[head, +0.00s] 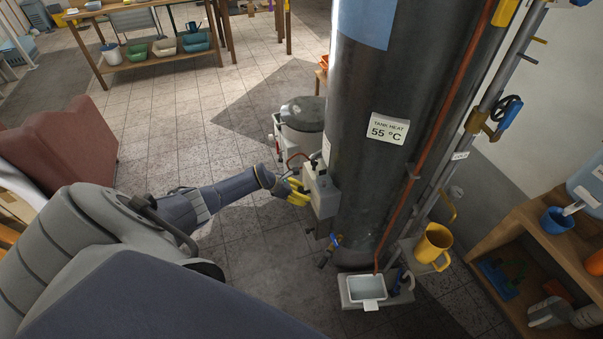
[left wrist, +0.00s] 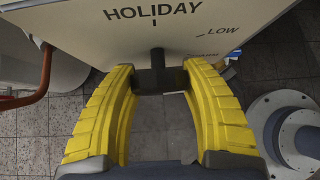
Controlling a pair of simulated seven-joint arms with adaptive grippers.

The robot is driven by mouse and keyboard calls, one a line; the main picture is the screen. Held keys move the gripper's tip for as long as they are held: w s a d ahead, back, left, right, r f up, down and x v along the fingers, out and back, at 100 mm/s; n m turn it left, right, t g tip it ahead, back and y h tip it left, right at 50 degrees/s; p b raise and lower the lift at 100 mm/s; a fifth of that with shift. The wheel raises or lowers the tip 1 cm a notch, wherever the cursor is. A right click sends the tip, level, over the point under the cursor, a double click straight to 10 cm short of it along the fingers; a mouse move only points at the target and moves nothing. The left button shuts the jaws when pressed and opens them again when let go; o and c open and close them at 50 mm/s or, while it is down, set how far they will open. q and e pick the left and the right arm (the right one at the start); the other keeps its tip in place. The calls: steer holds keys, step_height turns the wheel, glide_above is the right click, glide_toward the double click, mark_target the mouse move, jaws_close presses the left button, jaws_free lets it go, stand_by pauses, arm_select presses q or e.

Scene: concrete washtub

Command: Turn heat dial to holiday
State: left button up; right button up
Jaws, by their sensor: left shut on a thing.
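The heat dial (left wrist: 157,78) is a dark knob on the pale face of a control box (left wrist: 230,15), under printed HOLIDAY and LOW marks. A narrow dark part of the dial stands in line with the tick below HOLIDAY; its full pointer is hard to make out. In the head view the control box (head: 322,192) sits on the side of the tall dark tank (head: 385,95). My left gripper (head: 299,193), with yellow fingers, reaches the box from the left. In the left wrist view its fingertips (left wrist: 157,82) are shut on the dial from both sides. My right gripper is out of view.
A red pipe (head: 425,150) runs down the tank. A white basin (head: 366,289) and a yellow mug (head: 433,243) are near its foot. A grey lidded container (head: 302,128) stands behind the gripper. Tiled floor (head: 190,130) is open to the left.

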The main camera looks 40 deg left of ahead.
arm_select(q)
steer(key=shift+s+f+n+g+h, duration=0.1)
steer(key=shift+n+g+h, duration=0.25)
steer(key=shift+h, duration=0.2)
steer(key=shift+s+f+n+g+h, duration=0.1)
steer(key=shift+n+g+h, duration=0.25)
steer(key=shift+h, duration=0.2)
steer(key=o, duration=1.2)
steer(key=shift+r, duration=0.15)
steer(key=shift+w, duration=0.1)
steer(key=shift+v, duration=6.05)
steer(key=shift+a, duration=0.1)
